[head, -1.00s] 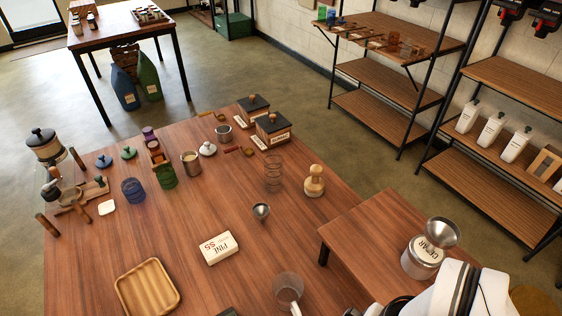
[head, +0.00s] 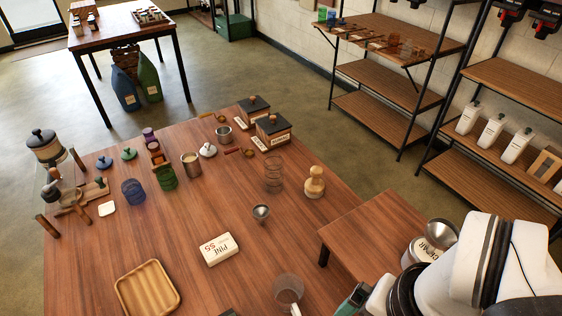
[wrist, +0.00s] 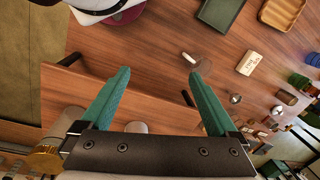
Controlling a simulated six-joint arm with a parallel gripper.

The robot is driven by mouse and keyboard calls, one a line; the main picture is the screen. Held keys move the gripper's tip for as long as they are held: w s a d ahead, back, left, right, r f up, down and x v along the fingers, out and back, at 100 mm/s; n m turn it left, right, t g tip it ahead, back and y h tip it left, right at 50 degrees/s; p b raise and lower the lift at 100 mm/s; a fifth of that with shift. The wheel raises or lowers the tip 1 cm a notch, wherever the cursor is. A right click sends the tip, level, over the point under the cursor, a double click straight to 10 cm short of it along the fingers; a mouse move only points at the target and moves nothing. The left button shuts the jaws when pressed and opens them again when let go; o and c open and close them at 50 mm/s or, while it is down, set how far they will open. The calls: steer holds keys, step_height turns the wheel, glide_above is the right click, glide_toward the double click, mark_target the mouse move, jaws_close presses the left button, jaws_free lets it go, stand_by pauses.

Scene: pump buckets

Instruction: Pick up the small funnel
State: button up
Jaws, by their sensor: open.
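The small funnel (head: 261,212) is a grey metal cone standing on the wooden table, just beyond the white PINE block. A small grey shape in the wrist view (wrist: 236,98) looks like the same funnel. A larger metal funnel (head: 441,233) sits on a labelled canister on the side table at the right. My gripper (wrist: 158,75) has teal fingers spread wide with nothing between them. In the head view only part of a teal finger shows at the bottom, right of and nearer than the small funnel; my white arm hides the rest.
The white PINE block (head: 220,249), a wooden tray (head: 123,291) and a clear jug (head: 287,289) lie nearer on the table. A wooden tamper-like piece (head: 314,182) and a wire coil (head: 273,176) stand beyond the funnel. Bare table surrounds the funnel.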

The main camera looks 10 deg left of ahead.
steer(key=w+a+f+n+t, duration=0.1)
steer(key=w+n+t, duration=0.2)
steer(key=w, duration=0.8)
steer(key=n+t+y, duration=0.6)
steer(key=n+t, duration=0.2)
steer(key=n, duration=0.1)
glide_above(263, 216)
step_height(263, 216, down, 22)
steer(key=shift+s+d+f, duration=0.1)
steer(key=x, duration=0.5)
steer(key=shift+f, duration=0.1)
steer(key=c, duration=1.4)
